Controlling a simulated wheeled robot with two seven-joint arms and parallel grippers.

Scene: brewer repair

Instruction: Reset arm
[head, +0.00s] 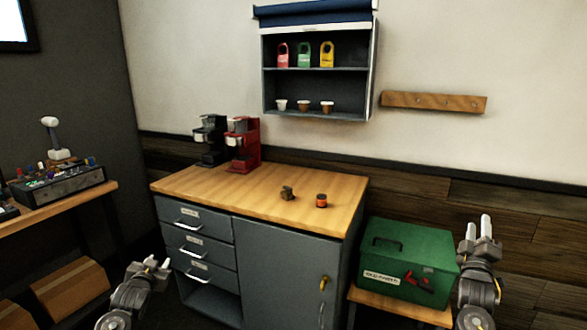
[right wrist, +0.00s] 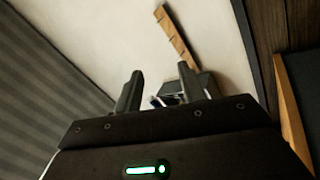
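My left gripper (head: 148,266) is at the bottom left in the head view, in front of the grey cabinet's drawers and below the worktop's level in the picture. Its fingers look small and partly turned away, so its opening is hard to judge. My right gripper (head: 479,228) is at the right, pointing up, beside the green toolbox (head: 412,258). The right wrist view shows its two fingers (right wrist: 158,92) apart with nothing held between them.
A grey cabinet with a wooden top (head: 190,184) holds a black brewer (head: 209,140), a red brewer (head: 243,145), a small brown part (head: 287,193) and an orange-black jar (head: 321,201). A wall shelf (head: 371,75) and peg rail (head: 433,103) hang behind. A side bench (head: 100,192) is left.

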